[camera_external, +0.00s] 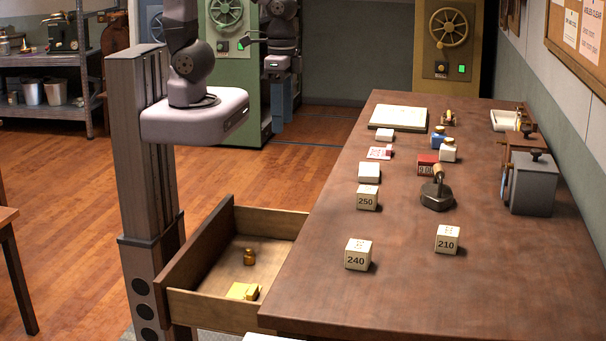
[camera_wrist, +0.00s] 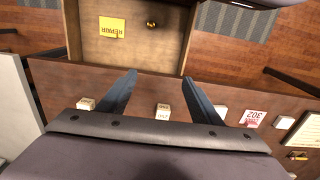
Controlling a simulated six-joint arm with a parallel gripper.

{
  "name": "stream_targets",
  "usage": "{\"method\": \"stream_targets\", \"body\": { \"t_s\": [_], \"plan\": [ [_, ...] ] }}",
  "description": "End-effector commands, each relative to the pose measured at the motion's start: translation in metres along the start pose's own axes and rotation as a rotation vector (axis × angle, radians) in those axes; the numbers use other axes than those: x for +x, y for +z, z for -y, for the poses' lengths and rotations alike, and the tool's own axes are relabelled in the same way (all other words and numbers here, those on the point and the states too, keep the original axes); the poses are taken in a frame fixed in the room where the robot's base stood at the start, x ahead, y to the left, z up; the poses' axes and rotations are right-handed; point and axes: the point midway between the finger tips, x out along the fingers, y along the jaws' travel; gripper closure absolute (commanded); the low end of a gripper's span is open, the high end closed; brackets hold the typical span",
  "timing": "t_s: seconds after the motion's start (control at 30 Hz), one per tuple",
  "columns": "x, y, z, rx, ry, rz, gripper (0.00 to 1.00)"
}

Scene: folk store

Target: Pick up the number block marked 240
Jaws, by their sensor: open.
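The white number block marked 240 (camera_external: 358,254) sits on the brown table near its front left edge in the external view. In the wrist view, the leftmost white block (camera_wrist: 86,104) appears to be it, just left of the left finger; its number is not readable there. My gripper (camera_external: 283,112) hangs in the air left of the table's far part, well away from the block. In the wrist view my gripper (camera_wrist: 159,75) has its two blue fingers spread, with nothing between them.
Block 250 (camera_external: 367,198) and block 210 (camera_external: 447,240) stand near block 240. An open drawer (camera_external: 190,300) juts left from the table, holding a yellow note and a small brass item. The table's near right is clear.

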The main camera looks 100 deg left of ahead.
Motion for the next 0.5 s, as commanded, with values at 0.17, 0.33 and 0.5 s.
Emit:
{"method": "stream_targets", "body": {
  "t_s": [0.17, 0.33, 0.5],
  "plan": [
    [-0.008, -0.013, -0.017, 0.031, 0.033, -0.045, 0.41],
    [0.0, -0.042, -0.052, 0.082, 0.101, -0.151, 0.41],
    [0.005, -0.075, -0.101, 0.136, 0.184, -0.292, 0.41]
  ]
}}
